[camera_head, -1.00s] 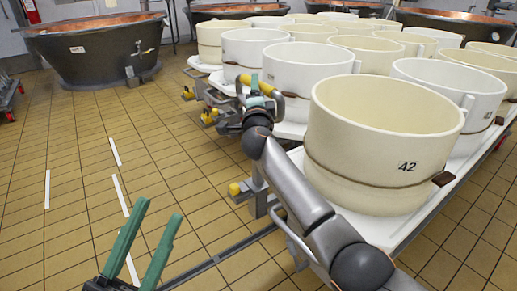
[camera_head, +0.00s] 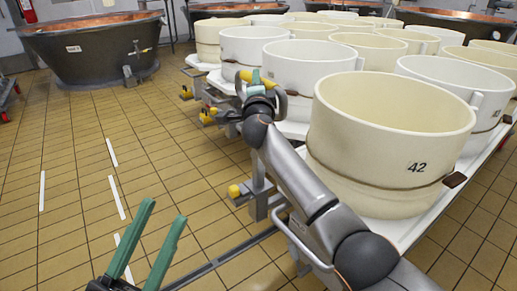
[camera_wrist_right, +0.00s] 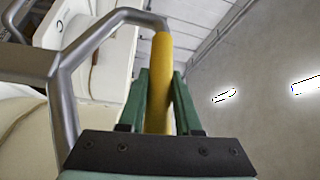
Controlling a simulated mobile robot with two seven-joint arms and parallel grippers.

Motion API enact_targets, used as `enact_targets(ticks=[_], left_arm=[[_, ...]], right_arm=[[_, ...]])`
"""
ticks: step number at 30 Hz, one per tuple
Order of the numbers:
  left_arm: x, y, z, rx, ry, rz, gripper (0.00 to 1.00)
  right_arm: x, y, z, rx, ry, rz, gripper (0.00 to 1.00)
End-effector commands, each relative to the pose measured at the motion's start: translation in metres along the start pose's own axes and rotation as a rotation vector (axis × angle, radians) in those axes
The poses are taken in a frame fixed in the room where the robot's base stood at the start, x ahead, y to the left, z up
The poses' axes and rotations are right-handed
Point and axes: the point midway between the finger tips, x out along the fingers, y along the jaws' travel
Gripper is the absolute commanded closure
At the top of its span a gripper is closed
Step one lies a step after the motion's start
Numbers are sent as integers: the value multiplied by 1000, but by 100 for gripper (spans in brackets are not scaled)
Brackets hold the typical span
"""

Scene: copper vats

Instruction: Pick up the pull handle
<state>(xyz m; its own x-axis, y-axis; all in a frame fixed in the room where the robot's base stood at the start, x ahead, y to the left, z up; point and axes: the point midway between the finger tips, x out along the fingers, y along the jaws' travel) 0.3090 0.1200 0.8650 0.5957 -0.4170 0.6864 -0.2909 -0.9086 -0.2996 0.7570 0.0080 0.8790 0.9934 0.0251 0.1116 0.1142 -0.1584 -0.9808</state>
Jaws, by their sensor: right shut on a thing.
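The pull handle is a bent grey metal tube with a yellow grip (camera_wrist_right: 161,70). It is beside the near left edge of the vat rows, where its yellow grip also shows in the head view (camera_head: 243,76). My right gripper (camera_head: 257,82) is at this handle. In the right wrist view its green fingers (camera_wrist_right: 160,85) are shut on the yellow grip, one on each side. The handle's lower end is hidden behind my right arm. My left gripper (camera_head: 165,211) is open and empty above the tiled floor at the bottom left.
A large cream vat numbered 42 (camera_head: 350,150) stands close beside my right arm on a white platform (camera_head: 408,228). Several more cream and white vats stand behind it. Yellow-tipped fittings (camera_head: 236,190) stick out along the left edge. Copper vats (camera_head: 90,55) stand at the back.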

Motion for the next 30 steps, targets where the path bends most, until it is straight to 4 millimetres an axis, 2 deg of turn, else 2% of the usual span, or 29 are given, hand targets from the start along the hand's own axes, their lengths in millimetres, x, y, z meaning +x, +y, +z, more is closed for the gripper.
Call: enact_targets(ticks=[1,5,30], left_arm=[[0,0,0,0,1,-2,61],[0,0,0,-1,1,-4,61],[0,-1,0,-1,0,-5,61]], right_arm=[[0,0,0,0,0,0,87],[0,0,0,0,0,1,100],[0,1,0,0,0,1,100]])
